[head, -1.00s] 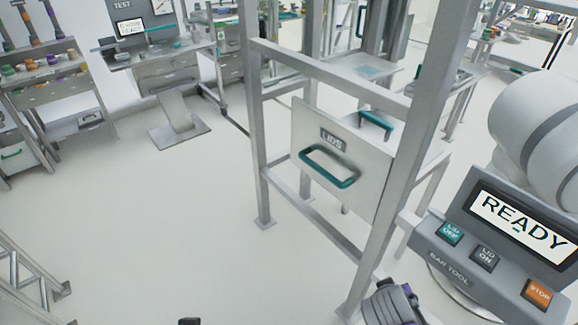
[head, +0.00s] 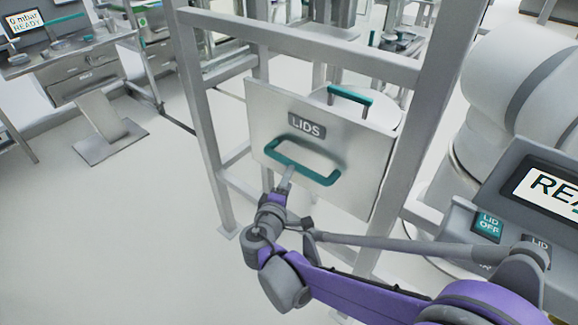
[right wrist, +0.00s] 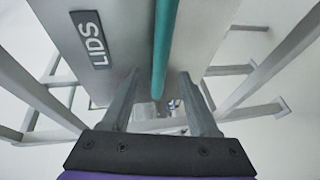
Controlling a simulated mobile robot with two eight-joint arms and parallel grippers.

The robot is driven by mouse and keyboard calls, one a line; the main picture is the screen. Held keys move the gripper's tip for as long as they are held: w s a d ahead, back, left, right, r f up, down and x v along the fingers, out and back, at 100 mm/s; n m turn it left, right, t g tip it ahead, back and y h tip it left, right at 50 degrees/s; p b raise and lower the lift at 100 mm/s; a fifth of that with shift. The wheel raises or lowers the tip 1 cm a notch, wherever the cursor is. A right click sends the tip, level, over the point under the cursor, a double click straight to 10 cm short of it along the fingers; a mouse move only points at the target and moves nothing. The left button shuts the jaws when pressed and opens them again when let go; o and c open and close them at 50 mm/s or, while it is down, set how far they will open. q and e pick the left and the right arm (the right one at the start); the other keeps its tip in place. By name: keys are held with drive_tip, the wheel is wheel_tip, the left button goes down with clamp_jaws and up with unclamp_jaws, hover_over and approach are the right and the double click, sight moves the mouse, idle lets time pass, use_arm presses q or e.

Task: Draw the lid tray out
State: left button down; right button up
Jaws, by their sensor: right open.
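The lid tray's grey front panel (head: 340,175), marked LIDS, stands in the metal frame in the head view. Its teal handle (head: 312,175) sticks out from the panel. My right gripper (head: 287,174) is at the handle's left part, coming from below and in front. In the right wrist view, the right gripper (right wrist: 158,85) has its two fingers apart. The teal handle (right wrist: 164,45) runs lengthwise in the gap between them in the picture; I cannot tell whether either finger touches it. The panel (right wrist: 105,20) is left of the handle there. My left gripper is out of view.
Behind the panel lies a pale round lid (head: 385,108) with a teal handle (head: 350,95). Metal posts (head: 205,120) flank the tray. A grey control console (head: 500,185) stands close on the right. The floor (head: 120,230) left of the frame is clear.

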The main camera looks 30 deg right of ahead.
drive_tip(key=x, duration=0.7)
drive_tip(key=shift+w+d+f+b, duration=0.2)
drive_tip(key=shift+w+b, duration=0.1)
drive_tip(key=shift+b, duration=0.1)
clamp_jaws()
idle(0.9)
